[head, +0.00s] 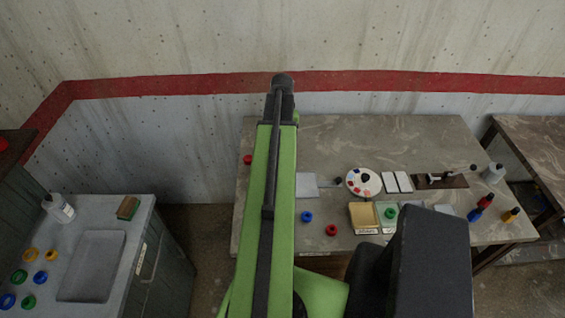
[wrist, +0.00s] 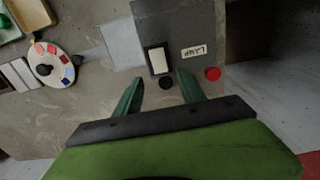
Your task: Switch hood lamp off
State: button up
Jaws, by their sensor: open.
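In the wrist view a dark grey panel (wrist: 180,25) bears a label reading LAMP (wrist: 194,51), upside down in the picture. Beside the label is a pale rectangular plate in a dark frame (wrist: 158,60), which may be the lamp switch; I cannot tell its on or off position. My gripper (wrist: 162,82) is open, with its two green fingers apart and the frame just beyond and between the tips. No contact shows. In the head view my arm hides the panel.
A red round piece (wrist: 212,73) lies right of the fingers; one also shows in the head view (head: 248,160). The grey table (head: 400,140) carries a round palette (head: 363,182), trays and bottles.

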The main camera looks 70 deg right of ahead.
notch_tip(320, 180, down, 6)
jog(key=b, duration=0.4)
jog(key=shift+f+b, duration=0.1)
jog(key=shift+b, duration=0.25)
grip_shut()
